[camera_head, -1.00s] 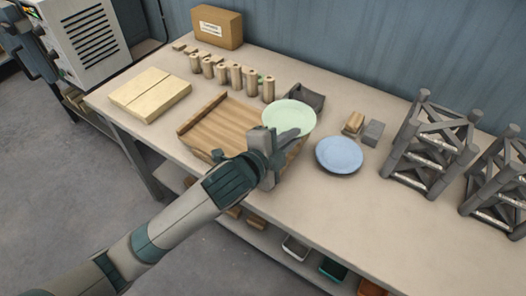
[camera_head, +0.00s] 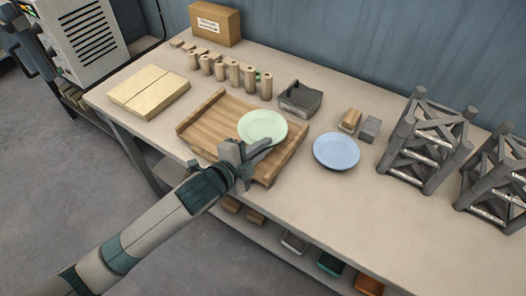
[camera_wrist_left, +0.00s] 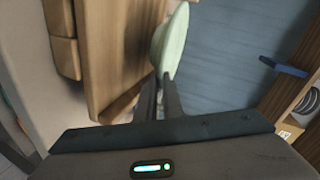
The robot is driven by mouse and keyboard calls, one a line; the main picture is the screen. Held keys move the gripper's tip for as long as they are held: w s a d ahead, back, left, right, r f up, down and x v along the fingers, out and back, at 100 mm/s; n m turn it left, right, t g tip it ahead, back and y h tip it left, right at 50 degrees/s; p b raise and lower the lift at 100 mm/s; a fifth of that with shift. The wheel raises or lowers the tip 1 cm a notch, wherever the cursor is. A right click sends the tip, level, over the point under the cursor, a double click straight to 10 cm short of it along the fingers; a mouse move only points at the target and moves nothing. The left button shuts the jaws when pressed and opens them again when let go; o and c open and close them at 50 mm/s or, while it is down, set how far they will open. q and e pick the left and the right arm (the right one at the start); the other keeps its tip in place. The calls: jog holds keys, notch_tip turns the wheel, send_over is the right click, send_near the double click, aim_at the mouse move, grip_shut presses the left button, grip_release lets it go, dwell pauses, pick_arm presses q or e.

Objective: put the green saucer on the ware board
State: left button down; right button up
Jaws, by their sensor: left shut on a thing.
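The pale green saucer (camera_head: 262,126) is over the right part of the wooden ware board (camera_head: 204,118) in the head view. My left gripper (camera_head: 256,151) is shut on the saucer's near rim. In the left wrist view the saucer (camera_wrist_left: 172,42) stands out from between the fingers (camera_wrist_left: 160,95), beside the board (camera_wrist_left: 112,60). I cannot tell whether the saucer touches the board. My right gripper is not seen.
A blue saucer (camera_head: 337,151) lies on the table right of the board. A dark grey tray (camera_head: 300,98) and several wooden cylinders (camera_head: 234,75) stand behind. A pale slab (camera_head: 149,92) lies left, and grey lattice racks (camera_head: 428,140) stand right.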

pick_arm(q)
notch_tip(320, 180, down, 2)
jog(key=shift+f, duration=0.25)
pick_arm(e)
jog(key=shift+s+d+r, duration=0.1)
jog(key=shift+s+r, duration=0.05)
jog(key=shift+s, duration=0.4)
pick_arm(q)
jog(key=shift+f, duration=0.1)
jog(key=c, duration=2.2)
grip_release()
